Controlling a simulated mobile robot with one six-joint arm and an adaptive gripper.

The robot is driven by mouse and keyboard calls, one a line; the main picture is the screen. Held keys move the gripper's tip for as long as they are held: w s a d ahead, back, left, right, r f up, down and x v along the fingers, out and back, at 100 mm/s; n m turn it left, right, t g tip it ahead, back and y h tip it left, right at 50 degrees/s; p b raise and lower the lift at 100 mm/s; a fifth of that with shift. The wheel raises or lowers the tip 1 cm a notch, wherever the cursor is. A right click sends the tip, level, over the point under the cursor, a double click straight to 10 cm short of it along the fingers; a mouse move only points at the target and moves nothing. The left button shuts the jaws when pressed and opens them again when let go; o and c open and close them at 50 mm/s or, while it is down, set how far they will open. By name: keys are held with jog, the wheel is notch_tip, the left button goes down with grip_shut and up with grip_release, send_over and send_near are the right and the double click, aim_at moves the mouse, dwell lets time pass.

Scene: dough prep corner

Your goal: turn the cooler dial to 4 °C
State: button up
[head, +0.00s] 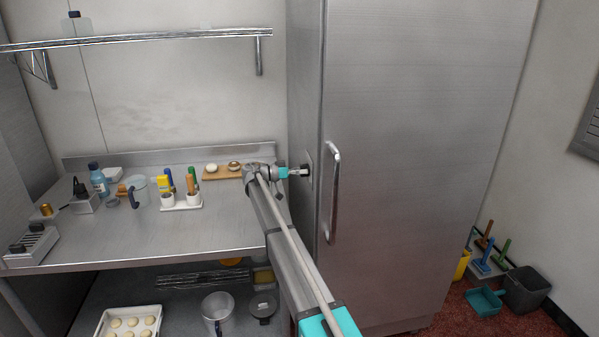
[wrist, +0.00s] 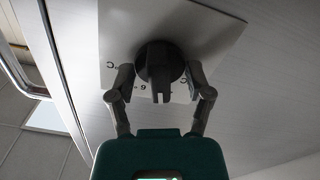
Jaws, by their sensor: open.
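The cooler dial (wrist: 158,62) is a dark round knob with a bar-shaped grip, on a pale plate (wrist: 205,32) fixed to the cooler's side. In the wrist view, a few marks show on the plate, partly hidden by the knob and fingers; I cannot read the setting. My gripper (wrist: 161,86) is open, with one finger on each side of the knob. Whether either finger touches it I cannot tell. In the head view, my gripper (head: 297,172) is at the plate (head: 310,164) on the cooler's left side, and the dial is small and dark there.
The tall steel cooler (head: 420,130) has a vertical door handle (head: 333,195) close to the right of my gripper. A steel counter (head: 120,240) at left holds bottles, tools and a wooden board (head: 220,174). A wire shelf (head: 140,39) hangs above.

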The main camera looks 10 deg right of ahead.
jog(key=a, duration=0.6)
dwell(0.5)
jog(key=s+d+f+n+y, duration=0.1)
jog(key=s+d+f, duration=0.1)
jog(key=s+f, duration=0.1)
jog(key=s+d+f+n+y+b, duration=0.1)
jog(key=s+d+f, duration=0.1)
jog(key=s, duration=0.3)
jog(key=s+d+f+n+y+b, duration=0.1)
jog(key=s+d+f+y, duration=0.1)
jog(key=s+f, duration=0.2)
jog(key=shift+s+n, duration=0.2)
jog(key=shift+n, duration=0.2)
jog(key=s+d+f+n+y+p, duration=0.1)
jog(key=s+f+n+y, duration=0.35)
jog(key=s, duration=0.75)
jog(key=s+f+n+y, duration=0.3)
jog(key=s+f+y, duration=0.15)
jog(key=s, duration=0.75)
jog(key=s+a+n+y+p, duration=0.25)
jog(key=s+a+y, duration=0.2)
jog(key=s, duration=0.55)
notch_tip(320, 180, up, 14)
jog(key=d+p, duration=0.1)
jog(key=p, duration=1.2)
jog(key=shift+r+p, duration=0.25)
jog(key=shift+p, duration=0.05)
jog(key=shift+w+y, duration=0.15)
jog(key=shift+y, duration=0.1)
